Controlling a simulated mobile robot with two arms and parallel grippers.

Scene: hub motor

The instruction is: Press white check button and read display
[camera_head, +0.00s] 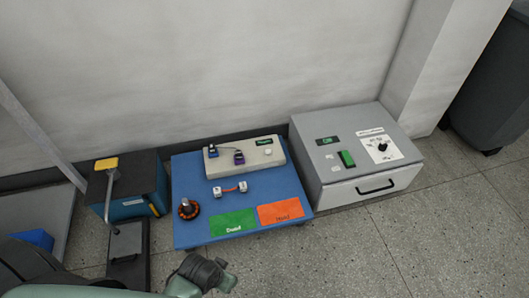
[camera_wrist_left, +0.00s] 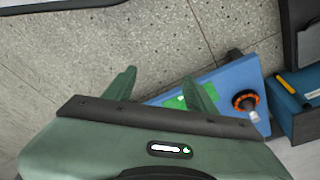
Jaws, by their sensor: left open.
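A beige tester box (camera_head: 247,158) sits at the back of a blue board (camera_head: 187,170). Its small dark display (camera_head: 264,142) shows green marks too small to read. A white round button (camera_head: 268,152) is just below the display. A blue plug (camera_head: 213,150) and a purple connector (camera_head: 239,157) are on its left part. The hub motor (camera_head: 188,208), dark with an orange ring, stands at the board's left; it also shows in the left wrist view (camera_wrist_left: 246,101). My left gripper (camera_wrist_left: 160,92) is open and empty, over the floor near the board. My right gripper is out of view.
A green card (camera_head: 233,223) and an orange card (camera_head: 280,211) lie at the board's front, with a short orange cable (camera_head: 230,189) behind. A grey cabinet (camera_head: 350,120) with a display, knob and drawer is right. A dark box (camera_head: 130,175) is left.

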